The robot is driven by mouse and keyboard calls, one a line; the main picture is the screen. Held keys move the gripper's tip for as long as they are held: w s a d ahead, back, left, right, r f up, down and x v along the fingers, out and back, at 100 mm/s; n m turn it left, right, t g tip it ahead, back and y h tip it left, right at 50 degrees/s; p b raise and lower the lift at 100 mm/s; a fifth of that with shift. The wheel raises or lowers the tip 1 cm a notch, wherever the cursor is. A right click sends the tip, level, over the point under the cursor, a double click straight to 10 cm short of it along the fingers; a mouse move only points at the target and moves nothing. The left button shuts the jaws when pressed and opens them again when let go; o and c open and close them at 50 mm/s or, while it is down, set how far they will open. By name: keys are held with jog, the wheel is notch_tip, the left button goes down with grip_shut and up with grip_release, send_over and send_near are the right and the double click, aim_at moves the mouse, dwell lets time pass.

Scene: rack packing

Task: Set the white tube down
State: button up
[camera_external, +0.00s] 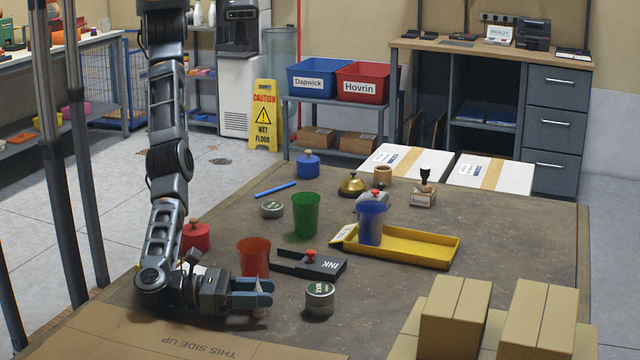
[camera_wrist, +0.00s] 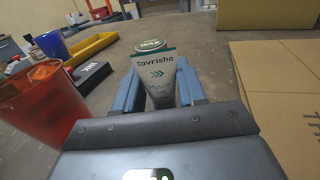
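The white tube (camera_wrist: 157,76), with a dark green band and the label "Tavrisho", stands roughly upright between my gripper's blue fingers in the wrist view. My gripper (camera_external: 252,293) is low over the near left part of the table (camera_external: 470,215), its fingers level. The fingers close in on the tube's narrow lower part from both sides. In the external view only a small pale part of the tube (camera_external: 258,267) shows above the fingers. Its lower end is hidden, so I cannot tell whether it touches the table.
A red cup (camera_external: 252,255) stands just behind my gripper, a wax tin (camera_external: 319,300) to its right. A black ink tray (camera_external: 318,266), green cup (camera_external: 305,215) and yellow tray (camera_external: 425,252) lie beyond. Cardboard (camera_external: 165,340) covers the near edge; boxes (camera_external: 455,315) stand near right.

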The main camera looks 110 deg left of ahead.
jog(key=o, duration=0.5)
jog(key=shift+c, duration=0.2)
jog(key=shift+r, duration=0.2)
jog(key=v, duration=1.2)
jog(key=shift+f, duration=0.15)
jog(key=shift+d, duration=0.1)
